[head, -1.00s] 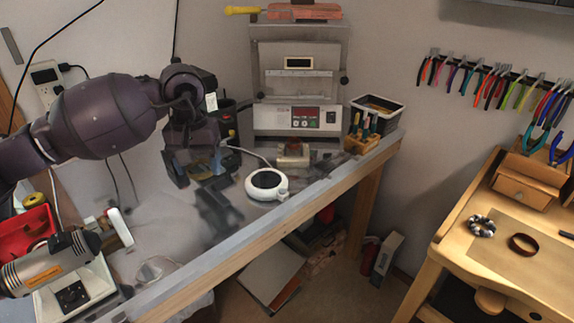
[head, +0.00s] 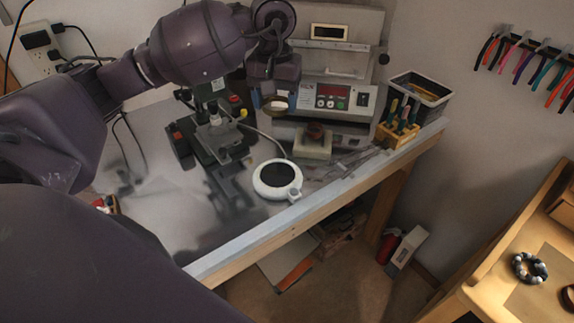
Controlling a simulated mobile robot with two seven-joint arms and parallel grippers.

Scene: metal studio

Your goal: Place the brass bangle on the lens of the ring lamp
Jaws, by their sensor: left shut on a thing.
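The ring lamp (head: 260,192) lies on the metal-topped bench, a white round body with a dark flat lens (head: 275,177) facing up. A cable runs from it toward the back. My left gripper (head: 275,102) points down above the bench, behind the lamp in the picture. It is shut on the brass bangle (head: 277,107), a small tan ring seen between its bluish fingertips. The bangle is apart from the lamp, and the lens is bare. My right gripper is not in view.
A black stand device (head: 215,135) is left of the lamp. A small block with a brown top (head: 314,143) stands behind it, near a grey machine (head: 333,95) and a tool holder (head: 398,128). A beaded bracelet (head: 529,268) and a brown ring (head: 567,297) lie on the wooden bench.

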